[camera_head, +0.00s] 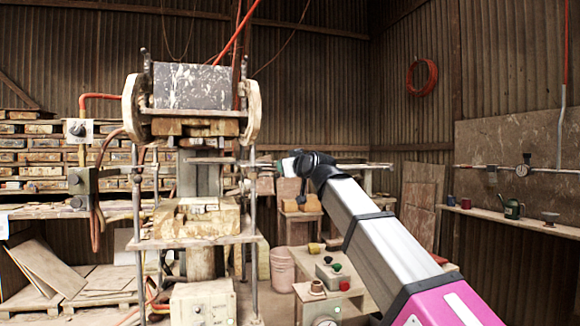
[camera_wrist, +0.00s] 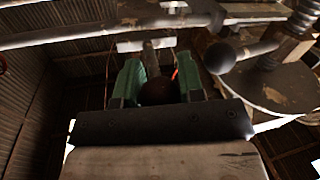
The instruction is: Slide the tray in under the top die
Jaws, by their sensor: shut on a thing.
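The press stands at left in the head view. Its top die (camera_head: 195,128), a worn wooden block, hangs beneath a speckled head. A thin flat tray (camera_head: 222,161) is level between the top die and the lower block, reaching right past the press's right-hand rod. My gripper (camera_head: 284,166) is at the tray's right end, outside the press. In the wrist view, the green fingers (camera_wrist: 157,75) are shut on a handle with a dark round knob (camera_wrist: 157,93). A grey stem runs from it to a pale crosspiece. How far in the tray sits is hard to tell.
The lower wooden block (camera_head: 197,216) rests on the press bed below the tray, with open space between. Upright rods (camera_head: 253,205) flank the bed. A control box with buttons (camera_head: 332,272) and a pink bucket (camera_head: 282,270) stand right of the press.

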